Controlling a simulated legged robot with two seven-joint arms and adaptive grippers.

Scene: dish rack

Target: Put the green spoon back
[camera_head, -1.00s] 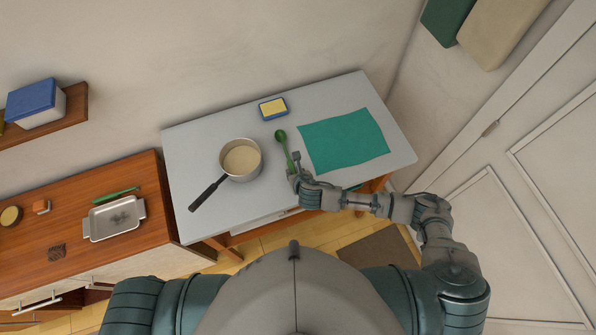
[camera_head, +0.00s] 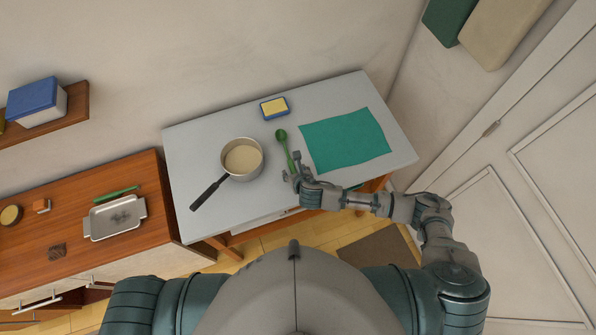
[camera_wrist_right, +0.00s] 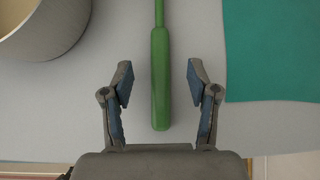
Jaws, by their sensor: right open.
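The green spoon (camera_head: 285,145) lies on the grey table between the saucepan and the teal cloth, its bowl toward the wall and its handle toward me. In the right wrist view its handle (camera_wrist_right: 160,80) runs between the two fingers. My right gripper (camera_head: 293,173) is at the handle end, open, with a finger on each side and a clear gap to both; it also shows in the right wrist view (camera_wrist_right: 159,83). Whether the fingers touch the tabletop, I cannot tell. My left gripper is not in view.
A saucepan (camera_head: 241,173) with pale contents stands left of the spoon, its black handle pointing toward me. A teal cloth (camera_head: 345,139) lies to the right. A yellow and blue sponge (camera_head: 274,108) lies behind. A wooden counter (camera_head: 75,200) with a metal tray (camera_head: 94,229) is at left.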

